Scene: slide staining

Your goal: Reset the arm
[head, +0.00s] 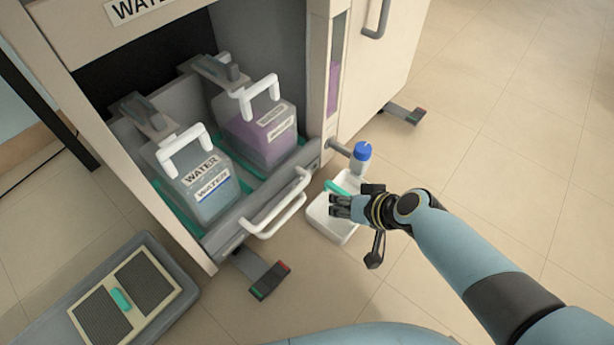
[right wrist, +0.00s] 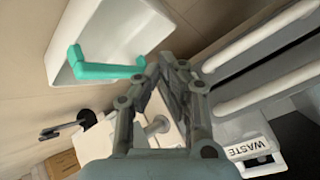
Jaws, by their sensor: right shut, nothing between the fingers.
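My right gripper (head: 341,206) is in front of the cabinet, over the white tray (head: 318,212). Its fingers are together with nothing between them. In the right wrist view the closed fingers (right wrist: 168,70) point toward the tray (right wrist: 125,25) and a teal handle (right wrist: 105,70) at its edge. The teal handle also shows in the head view (head: 336,187), just beyond the fingertips; I cannot tell whether they touch. My left gripper is not in view.
The cabinet drawer (head: 232,226) is pulled out with a water container (head: 203,190) and a purple-liquid container (head: 262,138). A blue-capped valve (head: 362,152) juts out above the tray. A grey case (head: 165,316) lies at lower left. Floor at right is clear.

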